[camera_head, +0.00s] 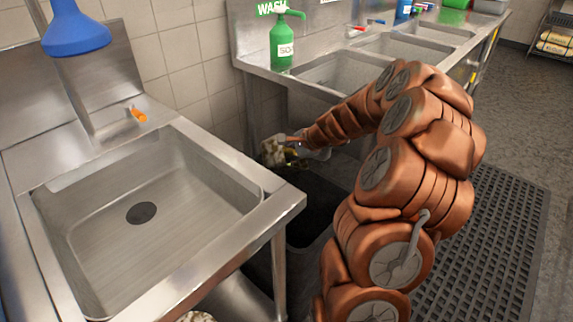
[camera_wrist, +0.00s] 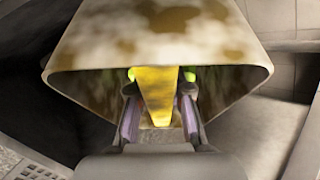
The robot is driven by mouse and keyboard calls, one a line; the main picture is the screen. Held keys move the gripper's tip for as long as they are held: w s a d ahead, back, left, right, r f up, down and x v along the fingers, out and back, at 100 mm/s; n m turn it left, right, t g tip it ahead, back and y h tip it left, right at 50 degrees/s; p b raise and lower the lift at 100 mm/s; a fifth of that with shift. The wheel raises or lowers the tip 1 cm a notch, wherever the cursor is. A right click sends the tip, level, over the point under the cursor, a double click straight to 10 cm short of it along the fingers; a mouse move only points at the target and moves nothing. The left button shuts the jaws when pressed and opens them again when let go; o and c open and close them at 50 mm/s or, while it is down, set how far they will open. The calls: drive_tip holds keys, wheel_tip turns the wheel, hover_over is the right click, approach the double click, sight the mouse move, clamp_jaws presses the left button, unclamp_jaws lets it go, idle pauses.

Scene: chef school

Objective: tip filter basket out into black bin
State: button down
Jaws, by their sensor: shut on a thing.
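The filter basket (camera_head: 272,151) is pale with brown mottled stains. My gripper (camera_head: 293,147) holds it over the far part of the black bin (camera_head: 318,197), in the gap between the two sink units. In the wrist view the basket (camera_wrist: 150,38) fills the top, its wide mottled side towards the camera. A yellow tapered piece (camera_wrist: 158,92) sits between the two fingers of my gripper (camera_wrist: 160,98), which are shut on it. The basket's inside and its contents are hidden, and its exact tilt is hard to tell.
A steel sink (camera_head: 150,210) stands at the left, its front leg (camera_head: 279,275) close to the bin. A long sink counter (camera_head: 340,70) with a green soap bottle (camera_head: 281,42) runs behind. A black floor mat (camera_head: 490,250) lies at the right.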

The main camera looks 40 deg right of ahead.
drive_tip(key=shift+f+m+t+y+b, duration=0.25)
drive_tip(key=shift+t+y+b, duration=0.5)
drive_tip(key=shift+b, duration=1.5)
drive_tip(key=shift+f+m+t+y+b, duration=0.2)
drive_tip(key=shift+t+y+b, duration=0.55)
drive_tip(key=shift+b, duration=1.5)
drive_tip(key=t+b, duration=0.1)
drive_tip(key=b, duration=0.1)
drive_tip(key=t+y+b, duration=0.1)
drive_tip(key=t+b, duration=0.1)
drive_tip(key=b, duration=0.1)
drive_tip(key=shift+w+a+m+y, duration=0.1)
drive_tip(key=shift+m+y, duration=0.2)
drive_tip(key=shift+m, duration=0.05)
drive_tip(key=shift+t+b, duration=0.4)
drive_tip(key=shift+t+y+b, duration=0.3)
drive_tip(key=shift+b, duration=0.3)
drive_tip(key=shift+r, duration=0.2)
